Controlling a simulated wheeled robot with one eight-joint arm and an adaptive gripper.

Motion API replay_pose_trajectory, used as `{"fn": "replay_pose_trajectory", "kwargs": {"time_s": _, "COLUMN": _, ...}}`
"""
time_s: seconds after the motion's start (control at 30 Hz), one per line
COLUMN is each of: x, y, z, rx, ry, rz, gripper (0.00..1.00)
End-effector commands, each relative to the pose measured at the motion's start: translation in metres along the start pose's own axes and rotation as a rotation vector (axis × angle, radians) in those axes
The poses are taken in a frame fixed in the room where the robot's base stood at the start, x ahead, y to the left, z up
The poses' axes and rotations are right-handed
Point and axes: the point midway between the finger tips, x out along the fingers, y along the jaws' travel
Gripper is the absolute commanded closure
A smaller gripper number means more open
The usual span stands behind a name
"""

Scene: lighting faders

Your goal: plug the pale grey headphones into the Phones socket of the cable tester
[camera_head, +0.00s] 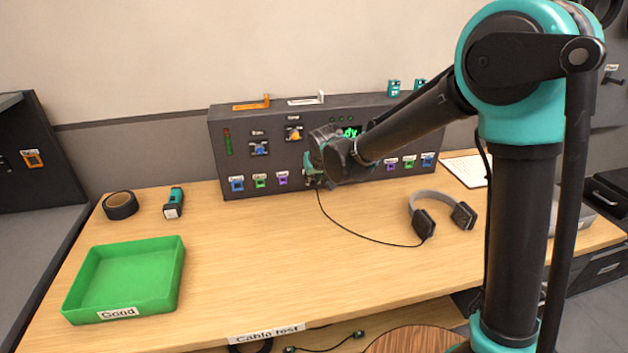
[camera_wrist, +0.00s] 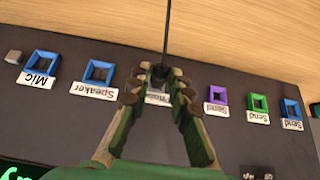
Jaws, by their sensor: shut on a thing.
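The pale grey headphones (camera_head: 436,205) with dark ear cups lie on the right of the table in the head view. Their black cable runs left across the table to the cable tester (camera_head: 213,140), a dark upright panel. My gripper (camera_head: 313,180) is at the panel's lower middle. In the wrist view my gripper (camera_wrist: 158,88) is shut on the headphone plug (camera_wrist: 158,72), with the cable (camera_wrist: 167,30) leading away from it. The plug is in front of the Phones label (camera_wrist: 158,98), partly covered by my fingers. The Phones socket is hidden, so I cannot tell whether the plug is inside it.
In the wrist view, Mic (camera_wrist: 41,64) and Speaker (camera_wrist: 97,72) sockets sit left of my fingers; a purple Send socket (camera_wrist: 217,95) sits right. A green tray (camera_head: 175,275), black tape roll (camera_head: 121,205) and teal tool (camera_head: 174,203) are on the left. The table's middle is clear except for cable.

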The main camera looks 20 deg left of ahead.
Motion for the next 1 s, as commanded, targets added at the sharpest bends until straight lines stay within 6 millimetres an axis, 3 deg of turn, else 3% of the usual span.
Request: {"fn": "replay_pose_trajectory", "kwargs": {"time_s": 1.0, "x": 0.0034, "y": 0.0000, "z": -0.0059, "rx": 0.000, "ry": 0.003, "rz": 0.000, "gripper": 1.00}}
